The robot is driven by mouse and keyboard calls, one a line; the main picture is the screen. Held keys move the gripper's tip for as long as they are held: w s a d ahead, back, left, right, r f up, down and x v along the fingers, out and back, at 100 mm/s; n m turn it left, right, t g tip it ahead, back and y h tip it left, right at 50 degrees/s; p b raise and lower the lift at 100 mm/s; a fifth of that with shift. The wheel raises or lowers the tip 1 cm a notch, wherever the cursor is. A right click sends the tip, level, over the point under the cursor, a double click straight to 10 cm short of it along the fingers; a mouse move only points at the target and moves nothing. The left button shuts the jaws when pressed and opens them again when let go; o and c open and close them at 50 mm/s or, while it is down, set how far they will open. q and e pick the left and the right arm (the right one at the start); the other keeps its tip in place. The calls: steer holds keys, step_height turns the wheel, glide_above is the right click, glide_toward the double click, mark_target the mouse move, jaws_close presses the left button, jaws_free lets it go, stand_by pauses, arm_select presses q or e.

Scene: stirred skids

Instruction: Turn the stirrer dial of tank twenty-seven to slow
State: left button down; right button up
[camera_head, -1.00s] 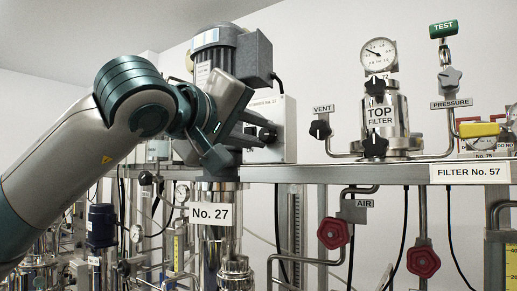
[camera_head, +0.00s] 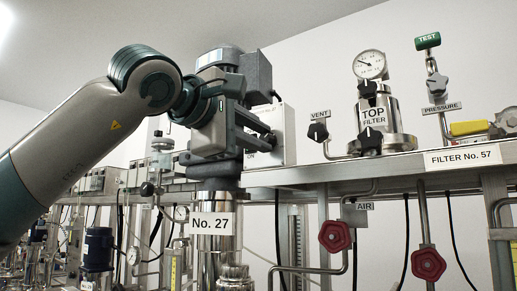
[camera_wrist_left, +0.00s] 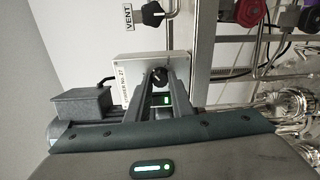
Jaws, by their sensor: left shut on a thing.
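Tank twenty-seven (camera_head: 215,255) is a shiny metal vessel with a "No. 27" label (camera_head: 211,223) and a grey motor on top (camera_head: 245,66). Its white stirrer box (camera_head: 284,120) stands behind and to the right of the motor, and also shows in the wrist view (camera_wrist_left: 128,68). The black stirrer dial (camera_wrist_left: 158,78) is on the box's face, between the fingers in the wrist view. My left gripper (camera_head: 272,138) reaches across to the box and is shut on the dial. My right gripper is not in view.
To the right stands the top filter (camera_head: 375,120) with a gauge (camera_head: 370,65), a vent knob (camera_head: 318,131) and a pressure valve (camera_head: 437,86). Red handwheels (camera_head: 335,236) hang below the shelf edge (camera_head: 350,171). The motor stands close to my gripper.

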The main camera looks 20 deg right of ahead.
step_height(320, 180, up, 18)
steer(key=b, duration=0.8)
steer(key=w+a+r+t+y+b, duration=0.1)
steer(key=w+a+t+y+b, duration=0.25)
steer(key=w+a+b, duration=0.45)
arm_select(q)
steer(key=shift+d+f+n+h+b, duration=0.15)
steer(key=shift+n+b, duration=0.35)
steer(key=shift+n, duration=5.15)
steer(key=shift+a+n+h+b, duration=0.15)
steer(key=shift+n+b, duration=0.35)
steer(key=shift+n, duration=5.2)
steer(key=shift+d+f+n+h+b, duration=0.15)
steer(key=shift+n+b, duration=0.35)
steer(key=shift+n, duration=5.15)
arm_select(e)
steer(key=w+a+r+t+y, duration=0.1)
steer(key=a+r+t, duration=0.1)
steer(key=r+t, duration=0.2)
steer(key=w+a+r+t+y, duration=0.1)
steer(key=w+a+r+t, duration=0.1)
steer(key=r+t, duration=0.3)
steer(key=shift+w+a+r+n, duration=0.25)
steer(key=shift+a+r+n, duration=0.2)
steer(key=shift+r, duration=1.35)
